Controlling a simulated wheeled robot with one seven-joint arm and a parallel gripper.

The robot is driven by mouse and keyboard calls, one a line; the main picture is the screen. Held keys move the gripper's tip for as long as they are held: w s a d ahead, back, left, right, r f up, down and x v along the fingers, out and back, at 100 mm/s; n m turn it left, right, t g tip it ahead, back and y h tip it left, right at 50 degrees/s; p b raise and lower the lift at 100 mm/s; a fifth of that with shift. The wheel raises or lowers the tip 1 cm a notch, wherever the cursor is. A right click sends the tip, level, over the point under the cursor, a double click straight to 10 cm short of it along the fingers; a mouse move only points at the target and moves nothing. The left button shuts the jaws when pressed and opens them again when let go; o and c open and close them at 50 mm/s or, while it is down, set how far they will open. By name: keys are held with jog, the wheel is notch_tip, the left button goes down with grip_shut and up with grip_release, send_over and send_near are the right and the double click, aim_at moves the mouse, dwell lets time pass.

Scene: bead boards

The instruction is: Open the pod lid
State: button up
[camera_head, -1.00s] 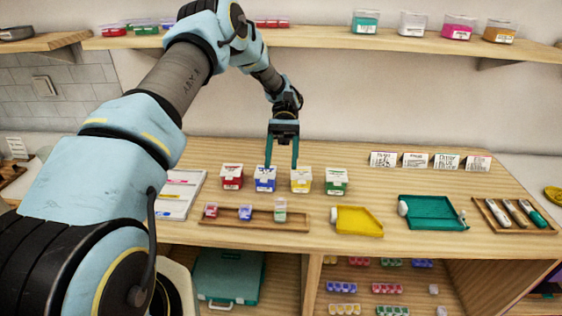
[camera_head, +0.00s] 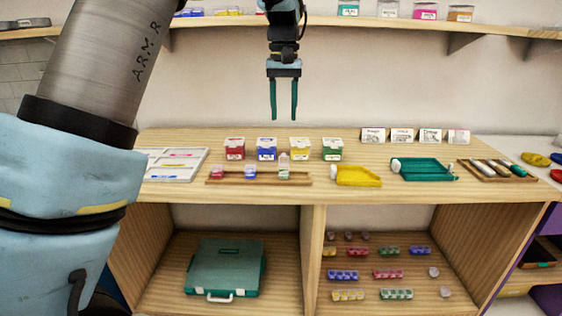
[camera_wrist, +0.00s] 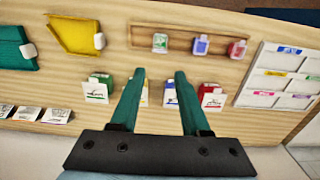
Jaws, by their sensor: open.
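Three small containers stand in a wooden rail (camera_head: 232,181) at the counter front: red (camera_head: 217,172), blue (camera_head: 250,172) and a taller clear-and-green one (camera_head: 284,166). They also show in the wrist view, as green (camera_wrist: 160,43), blue (camera_wrist: 201,45) and red (camera_wrist: 237,49). Behind them stand larger red (camera_head: 235,150), blue (camera_head: 267,150), yellow (camera_head: 300,150) and green (camera_head: 332,150) boxes with pale tops. I cannot tell which is the pod. My gripper (camera_head: 283,115) is open and empty, pointing down above the boxes. Its fingers (camera_wrist: 160,76) partly hide the middle boxes in the wrist view.
A yellow tray (camera_head: 357,178), a teal tray (camera_head: 424,171) and a tool tray (camera_head: 497,172) lie to the right. A white sorter (camera_head: 172,164) lies left. Cards (camera_head: 402,135) stand at the back. A teal case (camera_head: 225,270) and several bead strips (camera_head: 343,275) are in the cubbies below.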

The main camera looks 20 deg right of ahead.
aim_at(284, 159)
notch_tip(284, 159, down, 10)
jog(key=shift+f+p, duration=0.2)
jog(key=shift+p, duration=0.6)
grip_shut()
